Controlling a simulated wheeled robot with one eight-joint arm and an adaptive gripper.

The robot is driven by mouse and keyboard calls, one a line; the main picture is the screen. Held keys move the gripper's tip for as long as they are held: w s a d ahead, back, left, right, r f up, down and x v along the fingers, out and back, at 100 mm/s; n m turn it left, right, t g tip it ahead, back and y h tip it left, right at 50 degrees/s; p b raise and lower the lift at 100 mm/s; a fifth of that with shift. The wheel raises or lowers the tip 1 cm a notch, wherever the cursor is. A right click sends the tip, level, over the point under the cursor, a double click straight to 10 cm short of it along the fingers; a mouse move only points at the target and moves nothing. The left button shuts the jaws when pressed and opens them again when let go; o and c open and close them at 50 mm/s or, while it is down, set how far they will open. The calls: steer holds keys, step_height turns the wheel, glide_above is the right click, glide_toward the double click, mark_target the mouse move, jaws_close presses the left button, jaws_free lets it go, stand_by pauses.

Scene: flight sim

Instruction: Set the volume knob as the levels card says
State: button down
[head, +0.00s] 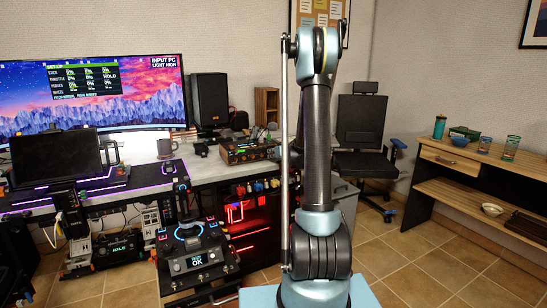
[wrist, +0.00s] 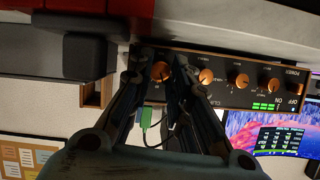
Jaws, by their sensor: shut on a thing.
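In the wrist view, a dark panel (wrist: 228,82) carries a row of orange knobs and shows upside down. My gripper (wrist: 159,62) has its two dark fingers on either side of the leftmost orange knob (wrist: 161,72) and is shut on it. Its label is hidden, so I cannot read whether it is the volume knob. Another orange knob (wrist: 206,76) is just right of the fingers. In the head view, a dark unit with orange controls (head: 248,150) stands on the desk; my arm hides the gripper. I cannot make out a levels card.
A wide monitor (head: 95,90) with a settings table and a black speaker (head: 209,100) stand on the desk. In the wrist view, a dark block (wrist: 88,57) is close left of the gripper. Floor (head: 420,260) at right is clear.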

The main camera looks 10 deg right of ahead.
steer(key=shift+m, duration=0.3)
steer(key=shift+d, duration=0.1)
steer(key=c, duration=1.7)
jaws_free()
steer(key=shift+s, duration=0.1)
steer(key=v, duration=1.1)
steer(key=shift+s+d+r, duration=0.1)
steer(key=shift+s+d, duration=0.1)
steer(key=shift+d, duration=0.15)
